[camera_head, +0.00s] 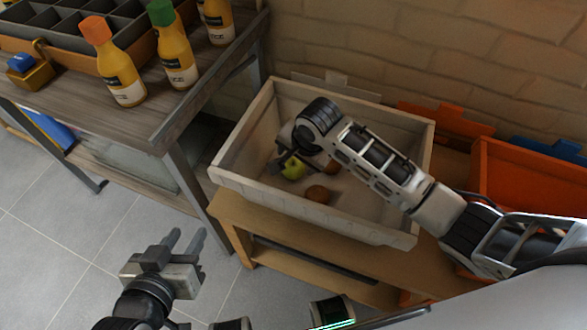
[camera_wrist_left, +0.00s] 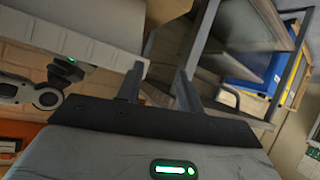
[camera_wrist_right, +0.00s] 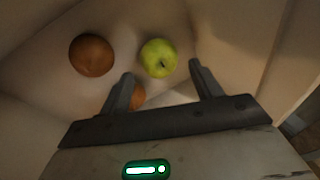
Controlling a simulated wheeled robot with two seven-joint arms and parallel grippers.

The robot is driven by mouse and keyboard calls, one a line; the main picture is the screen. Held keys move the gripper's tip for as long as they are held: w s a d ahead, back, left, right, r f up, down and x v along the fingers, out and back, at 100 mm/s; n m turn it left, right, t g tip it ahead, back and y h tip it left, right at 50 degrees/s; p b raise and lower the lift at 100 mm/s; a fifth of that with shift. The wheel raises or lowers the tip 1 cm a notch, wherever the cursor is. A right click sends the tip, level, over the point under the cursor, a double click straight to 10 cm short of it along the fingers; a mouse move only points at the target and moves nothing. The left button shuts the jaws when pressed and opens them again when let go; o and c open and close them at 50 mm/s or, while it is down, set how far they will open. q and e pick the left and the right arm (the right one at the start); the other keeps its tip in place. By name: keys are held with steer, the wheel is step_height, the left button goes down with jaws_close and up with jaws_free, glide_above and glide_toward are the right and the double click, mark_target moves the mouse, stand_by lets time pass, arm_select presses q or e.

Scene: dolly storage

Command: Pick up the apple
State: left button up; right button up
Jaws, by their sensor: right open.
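A yellow-green apple (camera_head: 293,169) lies in a white bin (camera_head: 270,189) on a low wooden bench. In the right wrist view the apple (camera_wrist_right: 159,58) is just beyond and between the fingertips of my open, empty right gripper (camera_wrist_right: 160,82). In the head view the right arm reaches into the bin, and the right gripper (camera_head: 283,160) partly covers the apple. My left gripper (camera_head: 187,241) is open and empty over the floor, left of the bench. Its spread fingers show in the left wrist view (camera_wrist_left: 158,82).
A brown round fruit (camera_head: 318,194) lies near the apple; the right wrist view shows two brown ones (camera_wrist_right: 92,55), one partly behind a finger. An orange bin (camera_head: 530,178) stands right of the white bin. A table (camera_head: 100,112) with bottles (camera_head: 122,75) stands left.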

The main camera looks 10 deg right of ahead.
mark_target(295, 165)
steer(key=b+x, duration=0.2)
steer(key=x, duration=0.3)
steer(key=shift+d+f, duration=0.1)
steer(key=shift+f, duration=0.1)
steer(key=c, duration=0.8)
steer(key=shift+r, duration=0.15)
